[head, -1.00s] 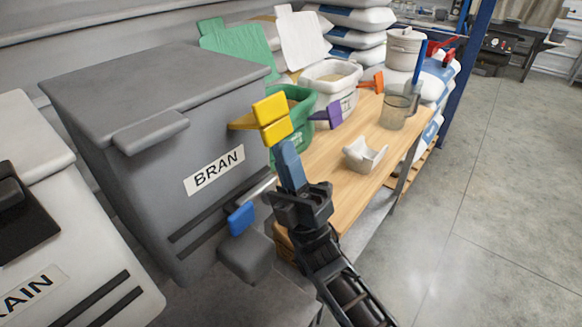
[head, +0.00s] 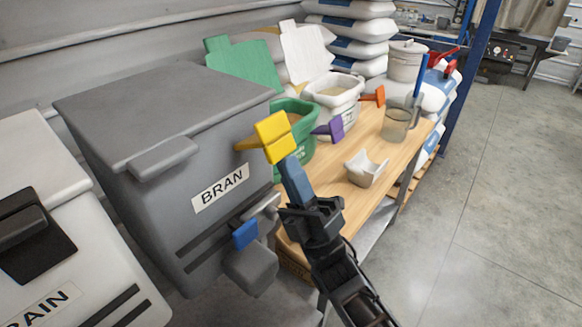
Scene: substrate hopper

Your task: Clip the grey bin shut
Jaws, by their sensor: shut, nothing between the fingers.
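The grey bin (head: 165,225) is labelled BRAN, and its grey lid (head: 160,105) lies down on top. A lip (head: 163,157) sticks out at the lid's front. A yellow clip (head: 274,137) shows by the bin's right front side, its narrow end pointing left; I cannot tell whether it touches the bin. My gripper (head: 292,168) is shut and empty, its fingertips just below the yellow clip in the picture. A blue clip-like piece (head: 245,235) is low at the bin's front, next to a grey block (head: 252,268).
Purple (head: 330,130) and orange (head: 374,96) clips show there. A white bin (head: 85,265) stands left. Floor at right is clear.

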